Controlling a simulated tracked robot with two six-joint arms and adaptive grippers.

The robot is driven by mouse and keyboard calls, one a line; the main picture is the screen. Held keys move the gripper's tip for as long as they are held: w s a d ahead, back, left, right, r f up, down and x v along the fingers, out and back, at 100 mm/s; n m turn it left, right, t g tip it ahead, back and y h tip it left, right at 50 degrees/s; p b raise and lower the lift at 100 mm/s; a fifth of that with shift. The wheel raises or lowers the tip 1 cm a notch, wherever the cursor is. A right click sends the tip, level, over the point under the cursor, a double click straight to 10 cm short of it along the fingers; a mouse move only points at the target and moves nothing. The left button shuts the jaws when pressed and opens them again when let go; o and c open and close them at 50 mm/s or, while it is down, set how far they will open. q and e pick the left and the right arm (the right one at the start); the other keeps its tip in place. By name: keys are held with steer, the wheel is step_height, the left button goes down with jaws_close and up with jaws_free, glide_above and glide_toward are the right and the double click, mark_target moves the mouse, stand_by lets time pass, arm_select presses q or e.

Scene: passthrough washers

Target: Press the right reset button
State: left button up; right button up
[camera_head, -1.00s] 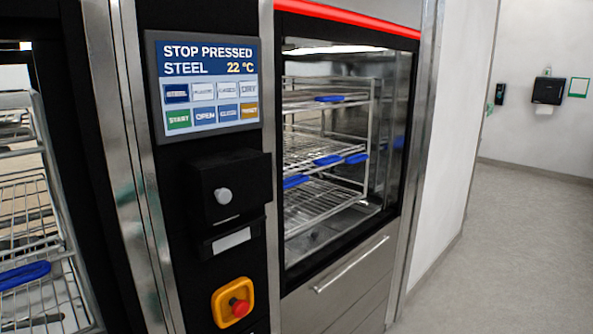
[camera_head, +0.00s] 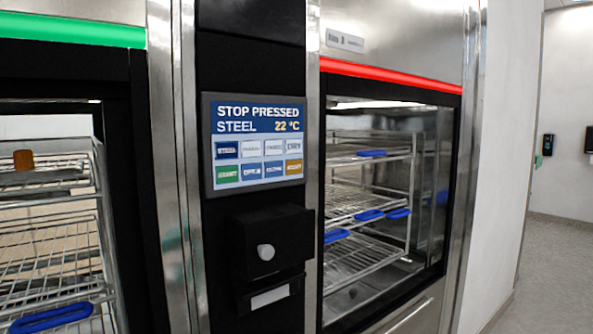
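A control screen (camera_head: 255,142) on the black panel reads "STOP PRESSED", "STEEL" and "22 °C". Two rows of touch buttons lie under the text. The button at the lower right is an orange-yellow one (camera_head: 293,167), and its small label is too blurred to read surely. A green button (camera_head: 227,174) is at the lower left of the screen. The red stop button seen earlier is out of the frame. Neither of my grippers is in view.
The right washer (camera_head: 390,200) has a red light bar (camera_head: 390,75) above its glass door, with wire racks and blue clips inside. The left washer has a green light bar (camera_head: 70,29) and an open view of a wire rack (camera_head: 50,230). Free floor (camera_head: 550,265) lies at the far right.

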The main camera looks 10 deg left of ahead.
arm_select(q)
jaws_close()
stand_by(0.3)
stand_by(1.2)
